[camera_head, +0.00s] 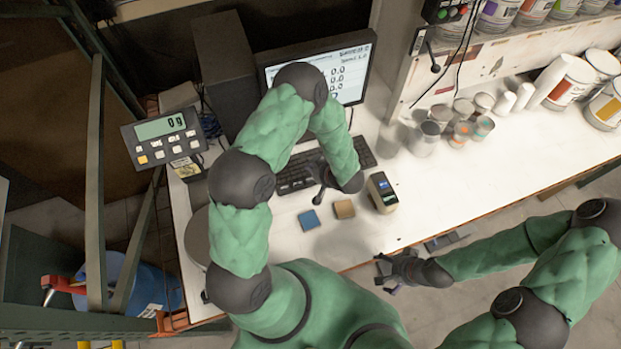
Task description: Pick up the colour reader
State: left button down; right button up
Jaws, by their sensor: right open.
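The colour reader (383,193), a small dark and beige handheld device with a lit screen, appears to stand on the white worktop near its front edge. My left gripper (319,192) hangs over the worktop to the left of the reader, apart from it. Its fingers are small and partly hidden by my arm, so I cannot tell if they are open. My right gripper (384,272) is open and empty, beyond the front edge of the worktop and below the reader in the picture.
A blue square (309,220) and a tan square (344,209) lie left of the reader. A keyboard (296,183) and monitor (350,75) are behind, partly covered by my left arm. Several cups and cans (425,138) stand at the right back. The worktop (450,188) right of the reader is clear.

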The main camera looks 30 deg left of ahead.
aim_at(386, 199)
jog(key=k+l, duration=0.1)
jog(key=l, duration=0.35)
jog(key=k+l, duration=0.15)
jog(key=l, duration=0.35)
jog(key=k+l, duration=0.1)
jog(key=l, duration=0.35)
